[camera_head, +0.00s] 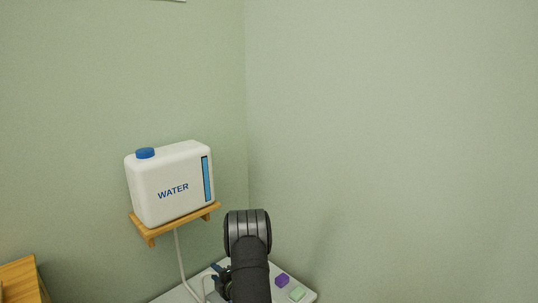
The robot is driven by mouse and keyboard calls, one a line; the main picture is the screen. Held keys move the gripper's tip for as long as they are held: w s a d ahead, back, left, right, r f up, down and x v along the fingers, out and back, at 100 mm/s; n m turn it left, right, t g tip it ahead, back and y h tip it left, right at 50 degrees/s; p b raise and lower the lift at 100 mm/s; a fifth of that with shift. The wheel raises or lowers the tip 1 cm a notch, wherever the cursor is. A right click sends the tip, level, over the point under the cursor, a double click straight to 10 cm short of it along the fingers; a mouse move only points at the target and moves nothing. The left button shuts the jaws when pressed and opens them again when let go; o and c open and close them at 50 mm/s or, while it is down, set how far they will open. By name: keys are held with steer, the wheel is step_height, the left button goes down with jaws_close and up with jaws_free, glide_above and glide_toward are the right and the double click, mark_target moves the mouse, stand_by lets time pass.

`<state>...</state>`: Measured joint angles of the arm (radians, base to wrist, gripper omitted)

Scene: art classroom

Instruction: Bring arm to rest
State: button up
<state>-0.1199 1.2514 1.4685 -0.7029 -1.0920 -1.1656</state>
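My dark arm (248,262) rises from the bottom edge in the head view, with a thick rounded joint at its top. It stands in front of the white table (180,295) in the room's corner. My gripper is not clearly visible. Small dark and blue parts (219,272) show just left of the arm, and I cannot tell what they belong to.
A white water container (172,192) with a blue cap stands on a wooden wall shelf (146,234). A pale hose (180,262) hangs below it. A purple block (282,280) and a green block (297,293) lie right of my arm. Wooden furniture (18,282) is at lower left.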

steer(key=v, duration=1.7)
steer(key=x, duration=1.7)
steer(key=shift+w+a, duration=0.1)
steer(key=shift+a, duration=0.05)
steer(key=shift+s+m+t+h, duration=0.35)
steer(key=shift+m+t+h, duration=0.05)
steer(key=shift+h, duration=0.1)
steer(key=d+v, duration=0.1)
steer(key=v, duration=1.6)
steer(key=w+d+r+m+t+h, duration=0.1)
steer(key=w+d+r+m+h, duration=0.2)
steer(key=w+d+m+h, duration=0.4)
steer(key=shift+w+d+r+m+h, duration=0.3)
steer(key=shift+w+m+h, duration=1.8)
steer(key=shift+h, duration=0.5)
steer(key=shift+o, duration=0.4)
